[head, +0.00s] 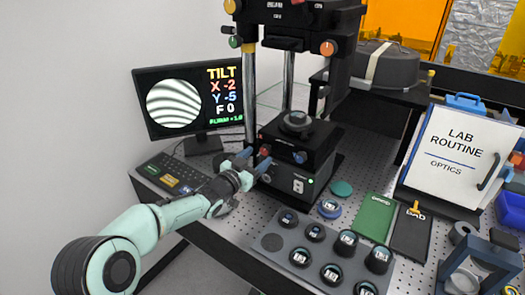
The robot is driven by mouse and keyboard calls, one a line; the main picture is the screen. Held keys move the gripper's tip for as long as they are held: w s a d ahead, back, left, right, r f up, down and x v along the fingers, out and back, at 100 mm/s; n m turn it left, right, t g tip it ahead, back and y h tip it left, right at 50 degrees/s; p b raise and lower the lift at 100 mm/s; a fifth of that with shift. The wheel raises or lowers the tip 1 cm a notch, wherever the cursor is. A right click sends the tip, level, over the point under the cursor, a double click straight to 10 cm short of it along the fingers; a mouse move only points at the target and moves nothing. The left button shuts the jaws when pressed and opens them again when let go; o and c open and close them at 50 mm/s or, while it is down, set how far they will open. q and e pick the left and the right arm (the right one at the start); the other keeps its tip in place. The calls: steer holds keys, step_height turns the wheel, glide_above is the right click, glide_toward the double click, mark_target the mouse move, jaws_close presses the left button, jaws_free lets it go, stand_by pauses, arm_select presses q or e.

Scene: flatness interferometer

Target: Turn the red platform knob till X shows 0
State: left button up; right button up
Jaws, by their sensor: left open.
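The interferometer's black platform (285,142) stands on the perforated table, with a round part on top. The red knob (264,151) is on the platform's left front, partly hidden by my gripper. A blue knob (299,157) is on its right front. My left gripper (256,161) is open, with its fingertips close to the red knob; I cannot tell whether they touch it. The monitor (190,98) shows a TILT readout of X -2, Y -5 and F 0, beside curved fringes. My right gripper is not in view.
A grey tray (271,243) with several round pieces stands in front of the platform. A keyboard (172,172) lies at the left. Green and black pads (374,218) and a LAB ROUTINE board (458,150) are at the right. Vertical posts rise behind the platform.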

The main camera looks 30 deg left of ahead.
mark_target(264, 152)
arm_select(q)
steer(key=shift+w+d+p, duration=0.15)
steer(key=shift+w+p, duration=0.15)
steer(key=shift+w, duration=1.55)
steer(key=c, duration=1)
steer(key=m+b, duration=0.3)
steer(key=b, duration=0.1)
steer(key=shift+f+m, duration=0.15)
steer(key=shift+m, duration=0.25)
steer(key=shift+c, duration=0.2)
steer(key=shift+m, duration=0.5)
